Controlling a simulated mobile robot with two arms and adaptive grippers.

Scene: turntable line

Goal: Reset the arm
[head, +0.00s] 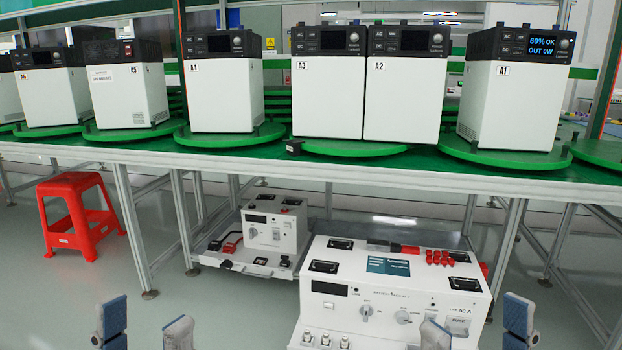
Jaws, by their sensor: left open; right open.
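My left gripper (146,332) is at the bottom left of the head view. Its two fingertips stand well apart and nothing is between them. My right gripper (477,334) is at the bottom right, also open and empty. Its left finger overlaps the front of a white test unit (390,285) in the view. Only the fingertips of both grippers show; the rest of both arms is out of frame.
A green-topped bench (300,160) carries several white power units on green turntables, including A1 (505,105) with a lit screen. A smaller tester (275,228) sits below. A red stool (78,215) stands left. Floor at lower left is clear.

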